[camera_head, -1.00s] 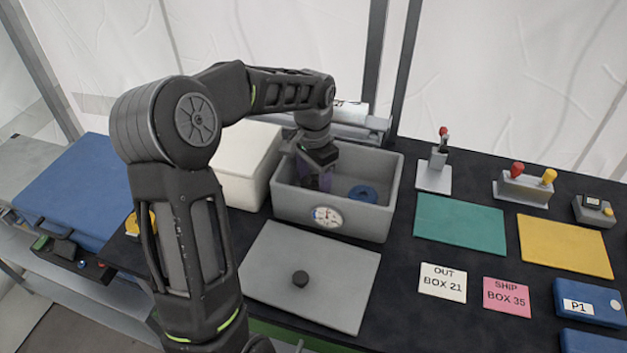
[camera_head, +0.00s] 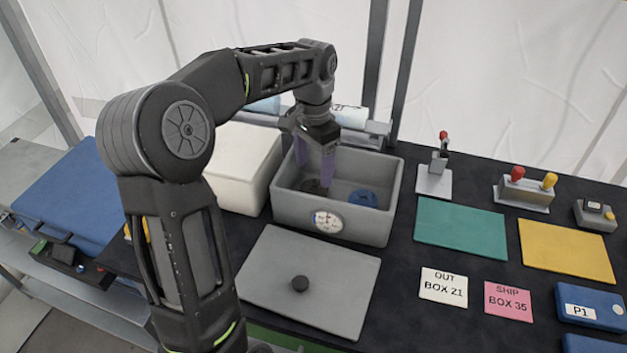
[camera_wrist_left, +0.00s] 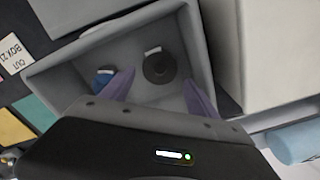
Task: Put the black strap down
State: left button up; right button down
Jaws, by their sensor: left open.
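The black strap (camera_head: 313,187) is a dark roll with a small pale tag, lying on the floor of the open grey box (camera_head: 290,208). It shows whole in the left wrist view (camera_wrist_left: 159,68). My left gripper (camera_head: 314,168) has its purple fingers pointing down over the left half of the box. The fingers are open with nothing between them, and the strap lies below them, apart from them. A blue strap roll (camera_head: 363,198) lies in the right half of the box. My right gripper is not in view.
A grey lid (camera_head: 325,290) with a black knob lies in front of the box. A white box (camera_head: 240,165) stands close at its left. Green (camera_head: 460,222) and yellow (camera_head: 565,248) mats lie to the right, with label cards in front.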

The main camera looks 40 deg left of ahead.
aim_at(314, 189)
pick_arm(q)
notch_tip(314, 189, up, 6)
jog(key=shift+f, duration=0.2)
